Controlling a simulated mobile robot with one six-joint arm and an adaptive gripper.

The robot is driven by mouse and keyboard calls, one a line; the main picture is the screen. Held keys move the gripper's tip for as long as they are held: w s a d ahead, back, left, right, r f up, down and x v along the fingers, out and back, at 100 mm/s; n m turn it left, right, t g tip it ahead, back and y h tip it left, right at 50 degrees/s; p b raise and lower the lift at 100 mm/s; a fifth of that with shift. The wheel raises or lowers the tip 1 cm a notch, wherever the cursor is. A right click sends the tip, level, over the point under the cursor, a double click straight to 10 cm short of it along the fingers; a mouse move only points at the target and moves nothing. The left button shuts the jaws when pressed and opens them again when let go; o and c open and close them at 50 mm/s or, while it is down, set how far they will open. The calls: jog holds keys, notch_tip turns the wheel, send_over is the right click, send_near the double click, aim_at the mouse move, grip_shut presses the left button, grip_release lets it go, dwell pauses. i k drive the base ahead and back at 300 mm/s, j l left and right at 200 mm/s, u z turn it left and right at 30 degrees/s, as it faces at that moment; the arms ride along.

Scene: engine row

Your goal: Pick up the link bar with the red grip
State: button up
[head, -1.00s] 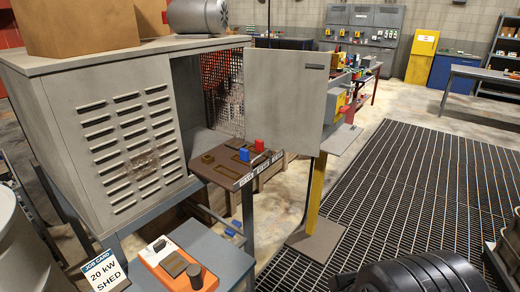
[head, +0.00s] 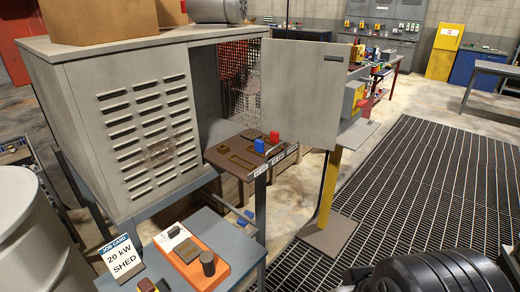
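A small red grip (head: 274,137) stands on the right part of a brown board (head: 222,163) at the open side of a grey louvred cabinet (head: 135,120). A blue grip (head: 259,146) stands beside it, just to the left. The bars under both grips are too small to make out. The board also has dark rectangular recesses or pieces and small white labels on its front edge. My gripper is not in view; only a black rounded part, seemingly mine, shows at the lower right, well apart from the board.
The open cabinet door (head: 300,95) stands right of the board, with a yellow post (head: 328,187) below it. An orange device (head: 194,257) and a job card (head: 121,258) reading "20 kW SHED" are on the front bench. Floor grating (head: 420,190) on the right is clear.

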aim_at(275, 135)
jog(key=i+l+u, duration=0.2)
jog(key=i+l, duration=0.15)
jog(key=i+l+u, duration=0.2)
jog(key=i+l, duration=0.2)
jog(key=i, duration=0.15)
jog(key=i+l+u, duration=0.2)
jog(key=i+l, duration=0.25)
jog(key=i+l+u, duration=0.15)
jog(key=i+l, duration=0.2)
jog(key=l, duration=0.2)
jog(key=i+l+u, duration=0.2)
jog(key=i+l, duration=0.15)
jog(key=l, duration=0.25)
